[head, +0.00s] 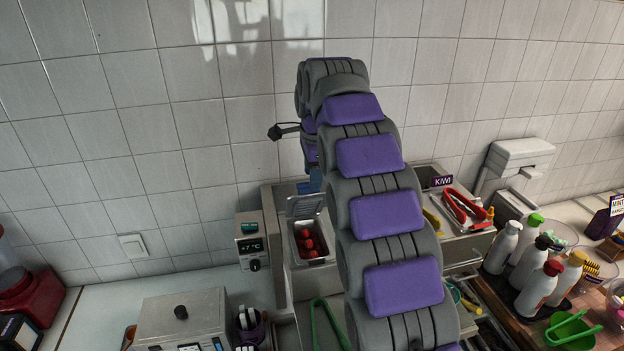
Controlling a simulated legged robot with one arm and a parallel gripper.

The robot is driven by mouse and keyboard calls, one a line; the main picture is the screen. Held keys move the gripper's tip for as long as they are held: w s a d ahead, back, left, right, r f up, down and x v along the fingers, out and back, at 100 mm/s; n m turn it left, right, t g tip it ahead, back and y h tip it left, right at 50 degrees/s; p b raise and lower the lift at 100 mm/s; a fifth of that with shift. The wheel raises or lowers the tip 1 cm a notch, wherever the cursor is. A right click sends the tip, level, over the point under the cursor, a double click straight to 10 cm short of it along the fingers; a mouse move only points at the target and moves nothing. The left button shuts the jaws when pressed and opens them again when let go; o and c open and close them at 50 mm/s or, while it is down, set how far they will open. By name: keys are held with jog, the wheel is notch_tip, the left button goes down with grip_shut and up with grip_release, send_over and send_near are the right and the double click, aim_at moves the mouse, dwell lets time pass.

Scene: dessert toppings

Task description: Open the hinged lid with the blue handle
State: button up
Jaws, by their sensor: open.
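The grey lid (306,206) stands tilted up at the back of a small bin, and red strawberries (308,243) show in the open bin in front of it. A blue piece (315,181), which looks like the blue handle, shows just above the lid, partly covered by my arm. My arm rises through the middle of the picture and bends down at the far end, above the lid. Of my gripper (284,131) only a dark part shows, sticking out left of the arm; it is open. The rest is hidden, and I cannot tell whether it touches the handle.
A tiled wall stands close behind. Right of my arm are a KIWI sign (442,181), red tongs (468,207) on a metal tray and several bottles (540,286). Green tongs (328,324) lie in front of the bin. A temperature display (251,247) is at left.

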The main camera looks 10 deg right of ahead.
notch_tip(320, 180, up, 14)
jog(key=s+p, duration=0.2)
jog(key=p, duration=0.6)
jog(key=shift+s+a+r, duration=0.25)
jog(key=shift+s+a, duration=0.1)
jog(key=shift+s, duration=0.05)
